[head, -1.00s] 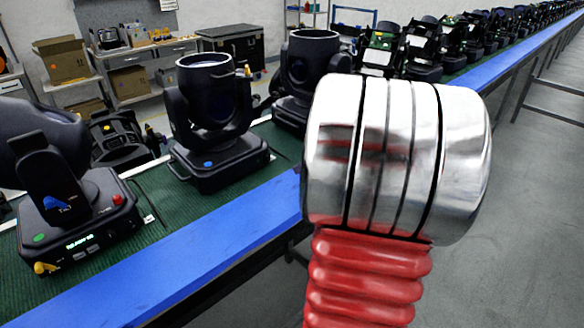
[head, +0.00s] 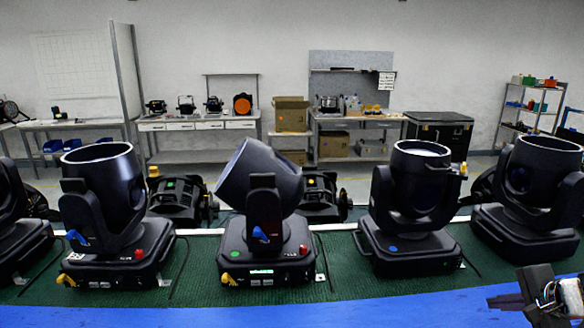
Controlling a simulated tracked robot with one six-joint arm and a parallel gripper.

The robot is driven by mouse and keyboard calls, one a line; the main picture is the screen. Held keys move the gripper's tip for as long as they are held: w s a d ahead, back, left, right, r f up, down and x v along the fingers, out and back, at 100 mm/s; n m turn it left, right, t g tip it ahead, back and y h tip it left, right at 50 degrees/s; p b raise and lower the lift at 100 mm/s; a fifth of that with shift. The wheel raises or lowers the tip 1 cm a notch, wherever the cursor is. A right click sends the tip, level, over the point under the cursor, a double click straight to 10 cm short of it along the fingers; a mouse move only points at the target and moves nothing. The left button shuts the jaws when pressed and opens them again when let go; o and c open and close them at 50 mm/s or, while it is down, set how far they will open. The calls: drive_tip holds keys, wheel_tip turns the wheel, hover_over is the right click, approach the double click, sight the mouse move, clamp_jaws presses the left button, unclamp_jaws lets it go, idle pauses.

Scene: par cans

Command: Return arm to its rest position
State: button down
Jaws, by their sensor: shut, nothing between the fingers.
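My gripper (head: 497,302) shows at the lower right edge of the head view, with its dark fingers pointing left. It is shut and empty, over the blue edge of the bench and apart from the lights. Wires and a pale part of my arm show behind it; the rest of the arm is outside the picture.
Black moving-head lights stand along the green bench (head: 340,278), including a tilted one (head: 258,180) in the middle and an upright one (head: 412,195) to its right. The blue front edge (head: 300,312) is bare. Work tables and boxes (head: 292,115) stand against the back wall.

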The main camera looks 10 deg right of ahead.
drive_tip(key=shift+n+g+y, duration=0.3)
drive_tip(key=shift+n+g, duration=0.5)
drive_tip(key=s+a, duration=0.1)
drive_tip(key=a+f, duration=0.1)
drive_tip(key=s+a+f, duration=0.1)
drive_tip(key=a, duration=0.1)
drive_tip(key=shift+s+a+f, duration=0.1)
drive_tip(key=shift+s+f, duration=0.05)
drive_tip(key=shift+s, duration=0.2)
drive_tip(key=s+a+r+n, duration=0.2)
drive_tip(key=a+n, duration=0.3)
drive_tip(key=a, duration=0.6)
drive_tip(key=s+a+r+n+g, duration=0.1)
drive_tip(key=a+n, duration=0.5)
drive_tip(key=a, duration=0.6)
drive_tip(key=s+a+r+n, duration=0.3)
drive_tip(key=a+n, duration=0.3)
drive_tip(key=a, duration=0.6)
drive_tip(key=shift+a+r, duration=0.2)
drive_tip(key=shift+r, duration=0.1)
